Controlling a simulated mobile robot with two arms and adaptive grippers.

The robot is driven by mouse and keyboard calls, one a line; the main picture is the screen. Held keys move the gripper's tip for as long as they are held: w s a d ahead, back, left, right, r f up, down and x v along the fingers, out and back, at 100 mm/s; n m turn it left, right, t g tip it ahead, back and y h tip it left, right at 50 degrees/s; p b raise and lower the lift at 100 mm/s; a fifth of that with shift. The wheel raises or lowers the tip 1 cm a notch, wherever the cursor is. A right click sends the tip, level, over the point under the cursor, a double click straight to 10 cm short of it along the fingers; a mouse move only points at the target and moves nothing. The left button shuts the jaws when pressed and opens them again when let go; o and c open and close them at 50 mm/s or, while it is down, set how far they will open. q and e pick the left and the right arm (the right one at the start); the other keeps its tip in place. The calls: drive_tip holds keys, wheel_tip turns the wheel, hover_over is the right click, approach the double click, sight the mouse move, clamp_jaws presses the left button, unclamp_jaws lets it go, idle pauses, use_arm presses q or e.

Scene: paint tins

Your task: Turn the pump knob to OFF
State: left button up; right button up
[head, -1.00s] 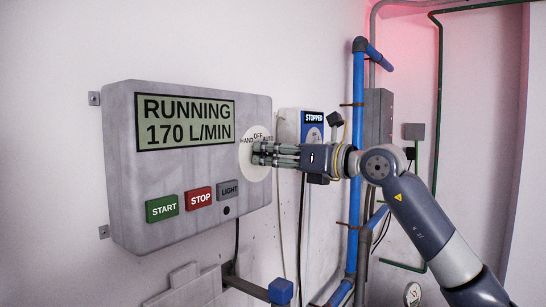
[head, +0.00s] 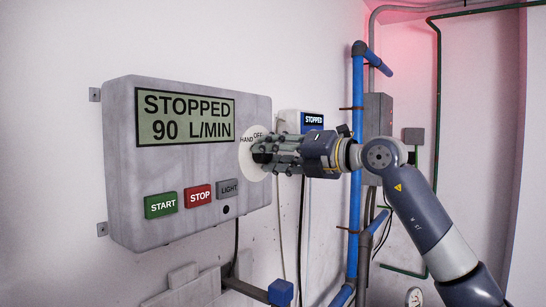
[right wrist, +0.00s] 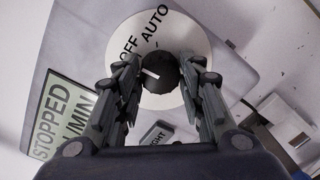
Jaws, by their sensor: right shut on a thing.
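The pump knob (right wrist: 166,82) is a round black knob on a white dial plate (right wrist: 195,42). In the right wrist view its white pointer line points left and slightly up, toward the side with the OFF label; HAND is hidden there. My right gripper (right wrist: 160,70) is shut on the knob, one finger on each side. In the head view my right gripper (head: 264,152) reaches the dial from the right and hides most of the knob. The display (head: 186,117) reads STOPPED, 90 L/MIN. My left gripper is not in view.
The grey control box (head: 120,180) carries green START (head: 161,205), red STOP (head: 198,195) and grey LIGHT (head: 227,188) buttons. A second unit labelled STOPPED (head: 312,121) is behind my gripper. A blue pipe (head: 357,100) runs up the wall to the right.

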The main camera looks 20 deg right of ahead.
drive_tip(key=shift+r+m, duration=0.1)
drive_tip(key=shift+m, duration=0.3)
drive_tip(key=o, duration=1.1)
drive_tip(key=shift+d, duration=0.1)
drive_tip(key=v, duration=1.2)
